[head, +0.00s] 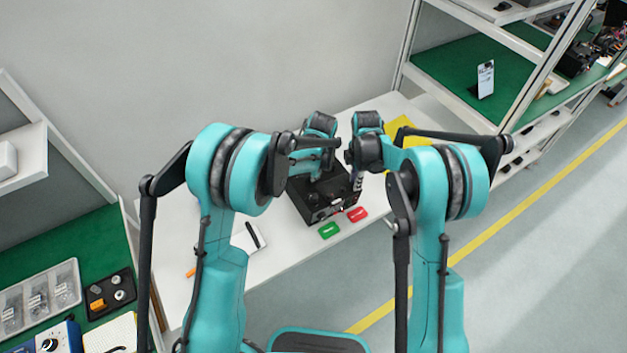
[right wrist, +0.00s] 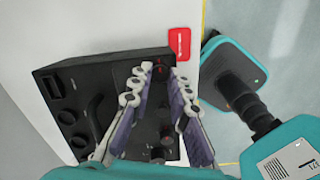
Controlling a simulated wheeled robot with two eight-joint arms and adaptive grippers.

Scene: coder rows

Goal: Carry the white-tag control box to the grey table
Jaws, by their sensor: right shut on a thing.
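A black control box (head: 312,204) stands on the pale table (head: 288,240), close to its front edge. It has dark knobs and a dark handle, which show in the right wrist view, where the box (right wrist: 68,88) fills the middle. A small pale mark shows on its front face; I cannot tell whether it is a white tag. My right gripper (head: 356,178) is at the box's right side; in the right wrist view its two padded fingers (right wrist: 172,112) are shut on the box's edge part. My left gripper (head: 313,168) is over the box's top; its fingertips are mostly hidden.
A green tag (head: 329,230) and a red tag (head: 357,214) lie in front of the box. A white pad (head: 248,238) lies left, a yellow item (head: 400,129) behind right. A shelf rack (head: 470,60) stands right, a green bench (head: 85,235) left. The floor at right is clear.

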